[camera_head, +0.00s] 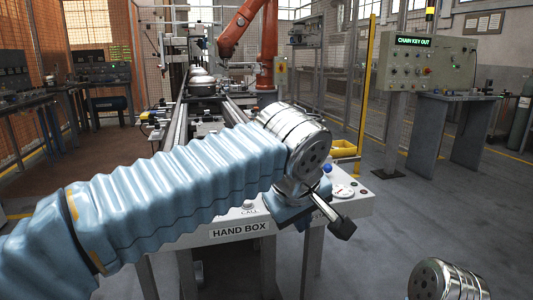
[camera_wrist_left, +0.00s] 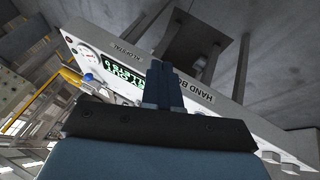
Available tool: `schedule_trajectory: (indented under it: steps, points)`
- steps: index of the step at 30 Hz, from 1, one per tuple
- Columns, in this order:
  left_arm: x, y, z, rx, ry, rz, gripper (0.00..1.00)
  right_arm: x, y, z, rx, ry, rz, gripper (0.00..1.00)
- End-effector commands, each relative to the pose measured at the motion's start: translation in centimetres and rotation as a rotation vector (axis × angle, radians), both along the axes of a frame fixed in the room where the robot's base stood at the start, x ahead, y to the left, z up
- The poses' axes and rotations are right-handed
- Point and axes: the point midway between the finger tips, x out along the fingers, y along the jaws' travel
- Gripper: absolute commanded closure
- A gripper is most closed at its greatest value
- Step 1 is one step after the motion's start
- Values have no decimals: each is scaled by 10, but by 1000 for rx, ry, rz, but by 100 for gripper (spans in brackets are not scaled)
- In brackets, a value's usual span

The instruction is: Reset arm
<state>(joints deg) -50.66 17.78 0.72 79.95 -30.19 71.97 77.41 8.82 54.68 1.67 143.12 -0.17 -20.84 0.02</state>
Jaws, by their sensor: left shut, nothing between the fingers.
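My left arm, in a pale blue ribbed sleeve, reaches in from the left across the head view. Its silver wrist joint stands over the right part of the white HAND BOX panel (camera_head: 205,238). My left gripper (camera_head: 343,228) points down and to the right at the panel's right front edge. In the left wrist view its two dark fingers (camera_wrist_left: 162,84) are together with nothing between them. Behind them the panel (camera_wrist_left: 225,112) shows tilted, with a lit green display partly hidden by the fingers. Whether the fingers touch the panel is unclear. My right gripper is not in view.
A conveyor line (camera_head: 181,125) carrying round metal parts runs away behind the panel. An orange robot arm (camera_head: 268,45) stands at the back. A control cabinet (camera_head: 425,64) reads CHAIN KEY OUT.

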Motion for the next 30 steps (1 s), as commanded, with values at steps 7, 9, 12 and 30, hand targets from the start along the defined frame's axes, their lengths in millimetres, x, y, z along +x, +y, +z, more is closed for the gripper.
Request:
schedule_trajectory:
  steps: [7, 9, 12, 30]
  points:
    - [30, -4, -74, 42, 63, -95, 100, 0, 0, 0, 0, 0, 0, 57]
    - [39, -3, -102, 52, 86, -132, 100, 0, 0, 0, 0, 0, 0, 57]
    - [51, 2, -153, 59, 129, -188, 100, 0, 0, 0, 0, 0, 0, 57]
    - [-88, 144, -550, -120, 374, -365, 100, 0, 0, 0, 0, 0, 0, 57]
